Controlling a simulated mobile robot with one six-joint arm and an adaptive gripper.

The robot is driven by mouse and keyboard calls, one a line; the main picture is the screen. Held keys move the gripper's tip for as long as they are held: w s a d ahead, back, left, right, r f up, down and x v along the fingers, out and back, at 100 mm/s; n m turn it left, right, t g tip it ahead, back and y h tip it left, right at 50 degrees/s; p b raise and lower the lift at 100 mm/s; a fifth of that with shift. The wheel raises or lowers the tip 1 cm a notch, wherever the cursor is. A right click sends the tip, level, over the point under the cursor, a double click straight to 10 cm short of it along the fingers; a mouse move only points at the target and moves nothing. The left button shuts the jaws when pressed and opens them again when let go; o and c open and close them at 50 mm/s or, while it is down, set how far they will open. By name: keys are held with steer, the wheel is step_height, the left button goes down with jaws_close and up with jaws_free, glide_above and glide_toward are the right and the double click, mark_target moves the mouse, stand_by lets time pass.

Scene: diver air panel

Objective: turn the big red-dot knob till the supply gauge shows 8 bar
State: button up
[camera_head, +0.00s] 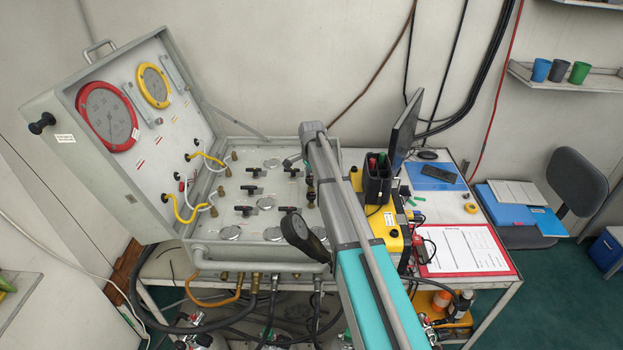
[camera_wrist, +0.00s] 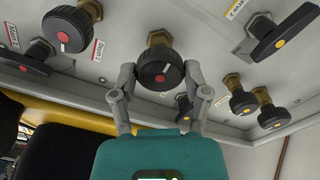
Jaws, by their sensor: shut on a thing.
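In the wrist view my gripper (camera_wrist: 160,74) is shut on a big round black knob (camera_wrist: 155,62), one finger on each side of its rim. The knob has a red dot and a short white mark on its face, and sits on a brass stem on the grey panel (camera_wrist: 120,30). In the head view the gripper and this knob are mostly hidden by my arm. A big red-rimmed gauge (camera_head: 107,117) and a smaller yellow-rimmed gauge (camera_head: 153,86) are in the open lid. Their needles are too small to read, and I cannot tell which gauge is the supply one.
A yellow case (camera_head: 390,228) with a black pen holder (camera_head: 378,180) stands right of the panel. A clipboard (camera_head: 462,250) lies on the table.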

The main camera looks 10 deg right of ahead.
steer(key=shift+m, duration=0.4)
steer(key=o, duration=1.1)
steer(key=shift+o, duration=0.2)
steer(key=shift+n, duration=0.4)
